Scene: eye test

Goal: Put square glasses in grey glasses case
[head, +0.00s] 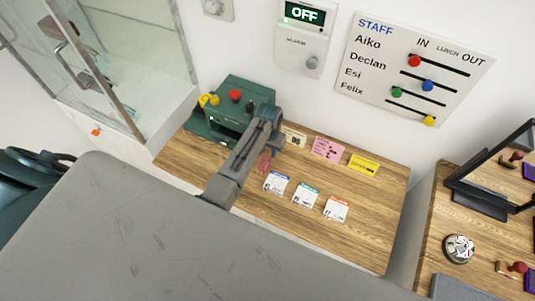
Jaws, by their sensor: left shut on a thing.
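My left arm reaches over the wooden counter, and its left gripper (268,148) is small and partly hidden by the arm. It is shut on a thin red thing (264,163), low over the counter beside the cards. The red thing is too small and too covered to tell whether it is a pair of glasses. I cannot make out square glasses or a grey glasses case in this view. My right gripper is not in view.
A green machine (230,110) with red and yellow knobs stands behind the arm. Several cards, such as the pink card (327,149), lie on the wooden counter (370,225). A glass cabinet (135,70) is at left. At right are a bell (459,248) and a black-framed mirror (480,204).

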